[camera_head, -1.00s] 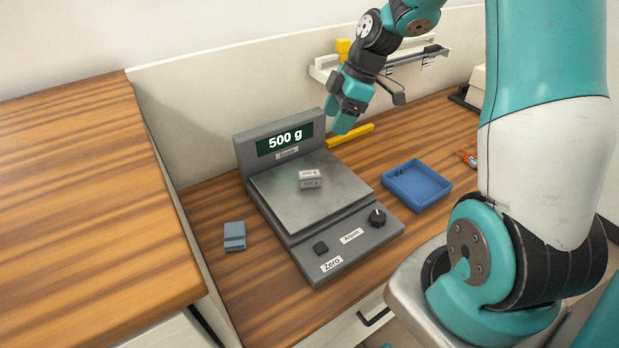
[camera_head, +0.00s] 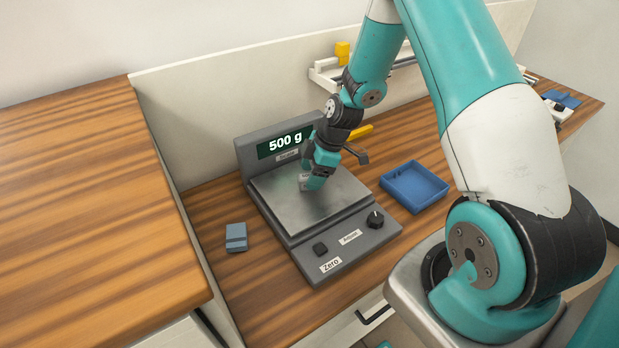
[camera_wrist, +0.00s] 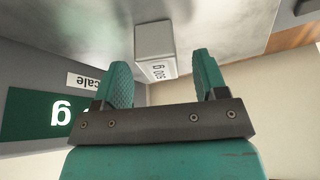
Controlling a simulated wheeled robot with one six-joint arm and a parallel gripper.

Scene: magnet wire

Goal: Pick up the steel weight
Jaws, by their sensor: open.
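The steel weight (camera_wrist: 155,50) is a small silvery block with a "500 g" label, standing on the scale's metal pan (camera_head: 290,205). In the head view my gripper (camera_head: 312,184) is low over the pan and covers most of the weight, leaving only its left edge in sight. In the wrist view my gripper (camera_wrist: 165,85) is open, with its two teal fingers apart and the weight ahead of and between the fingertips. I cannot tell whether either finger touches it. The scale's display (camera_head: 284,142) reads 500 g.
A blue open tray (camera_head: 414,186) stands right of the scale. A small blue-grey block (camera_head: 236,237) lies left of it. A yellow bar (camera_head: 361,132) lies behind my gripper. The scale's upright display housing is close behind my gripper. A higher wooden surface (camera_head: 90,210) is at the left.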

